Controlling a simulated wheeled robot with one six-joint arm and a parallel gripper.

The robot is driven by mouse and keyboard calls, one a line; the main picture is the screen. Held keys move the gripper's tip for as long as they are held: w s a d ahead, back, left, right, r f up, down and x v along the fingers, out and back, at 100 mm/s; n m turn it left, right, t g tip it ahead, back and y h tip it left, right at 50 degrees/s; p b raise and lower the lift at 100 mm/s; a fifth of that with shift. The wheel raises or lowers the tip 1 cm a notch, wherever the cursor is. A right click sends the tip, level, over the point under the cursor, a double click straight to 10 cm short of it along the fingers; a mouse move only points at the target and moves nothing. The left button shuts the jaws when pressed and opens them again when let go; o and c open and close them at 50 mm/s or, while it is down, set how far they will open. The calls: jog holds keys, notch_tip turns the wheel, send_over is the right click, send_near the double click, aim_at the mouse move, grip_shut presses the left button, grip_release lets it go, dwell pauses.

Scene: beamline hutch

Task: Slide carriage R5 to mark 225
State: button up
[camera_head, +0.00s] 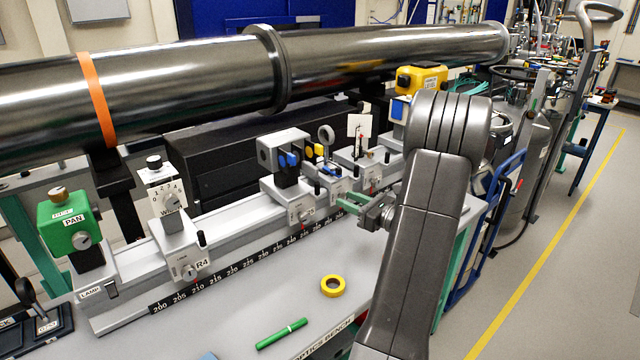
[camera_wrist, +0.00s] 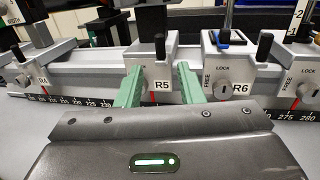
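Carriage R5 (camera_wrist: 161,74) sits on the rail, a pale block with a black upright handle and a red pointer; it also shows in the head view (camera_head: 300,205). Its pointer stands near 240–245 on the black scale strip, read roughly. Mark 225 (camera_head: 248,262) lies to its left. My gripper (camera_wrist: 158,80) is open, its green fingers in front of R5, one toward each side of its front face. I cannot tell whether they touch it. The left finger hides part of R5's lock area. In the head view my gripper (camera_head: 347,203) is at the rail's front side.
Carriage R4 (camera_head: 182,255) stands left near 208, with clear rail between it and R5. Carriage R6 (camera_wrist: 232,75) stands close right of R5, with another carriage (camera_wrist: 298,82) beyond. A yellow tape roll (camera_head: 333,286) and green pen (camera_head: 282,334) lie on the bench. A large pipe (camera_head: 200,80) runs behind.

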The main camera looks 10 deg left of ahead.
aim_at(319, 188)
jog(key=p+x, duration=0.2)
jog(key=x, duration=0.9)
jog(key=shift+w+a, duration=0.1)
jog(key=shift+a, duration=0.2)
jog(key=shift+c, duration=0.4)
grip_shut()
